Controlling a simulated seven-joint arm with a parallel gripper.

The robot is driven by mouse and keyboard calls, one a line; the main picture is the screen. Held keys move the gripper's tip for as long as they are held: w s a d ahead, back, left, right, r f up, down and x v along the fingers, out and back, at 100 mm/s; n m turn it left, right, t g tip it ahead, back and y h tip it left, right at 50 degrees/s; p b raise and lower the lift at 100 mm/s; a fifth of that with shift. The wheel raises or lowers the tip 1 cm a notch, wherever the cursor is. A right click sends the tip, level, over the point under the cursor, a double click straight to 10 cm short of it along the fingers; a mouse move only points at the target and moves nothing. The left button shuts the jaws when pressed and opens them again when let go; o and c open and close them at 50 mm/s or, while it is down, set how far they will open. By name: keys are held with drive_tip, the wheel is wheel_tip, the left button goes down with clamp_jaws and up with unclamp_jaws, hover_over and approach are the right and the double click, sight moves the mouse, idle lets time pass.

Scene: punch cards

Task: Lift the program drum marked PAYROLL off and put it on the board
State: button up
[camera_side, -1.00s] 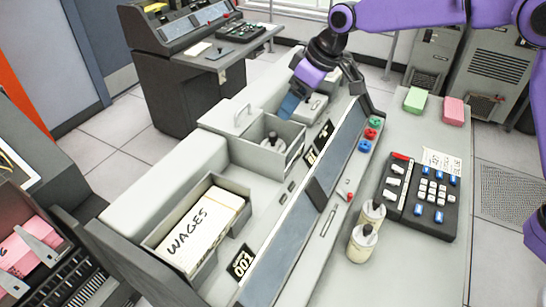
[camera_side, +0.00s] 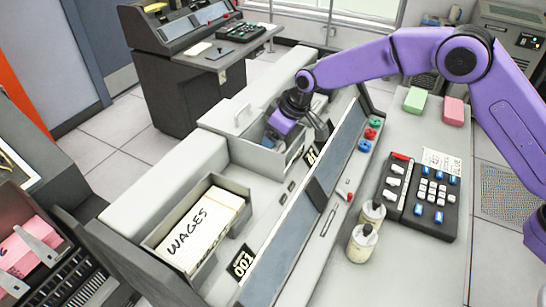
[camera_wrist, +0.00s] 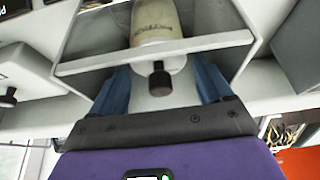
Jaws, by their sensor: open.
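My gripper (camera_side: 272,140) points down into the grey open-topped compartment (camera_side: 238,150) at the back of the console. Its blue fingers are apart. In the wrist view, my gripper (camera_wrist: 162,82) has one finger on each side of a pale drum's dark knob (camera_wrist: 158,80). The drum's cream body (camera_wrist: 153,16) carries a label too blurred to read. My gripper hides this drum in the side view. Two cream drums with dark knobs, one farther back (camera_side: 372,213) and one nearer (camera_side: 363,243), stand upright on the desk; I cannot read any marking on them.
A tray of cards marked WAGES (camera_side: 202,225) lies left of the compartment. A sloped dark panel (camera_side: 290,232) runs along the console. Right of it are a keypad (camera_side: 432,197), coloured knobs (camera_side: 370,133), and green (camera_side: 415,99) and pink (camera_side: 453,110) blocks. The desk's front right is clear.

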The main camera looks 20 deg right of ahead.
drive_tip(key=shift+x, duration=1.2)
drive_tip(key=c, duration=1)
drive_tip(key=shift+o, duration=0.2)
drive_tip(key=shift+r, duration=0.1)
wheel_tip(320, 180, up, 24)
drive_tip(key=shift+r, duration=0.2)
idle(1.5)
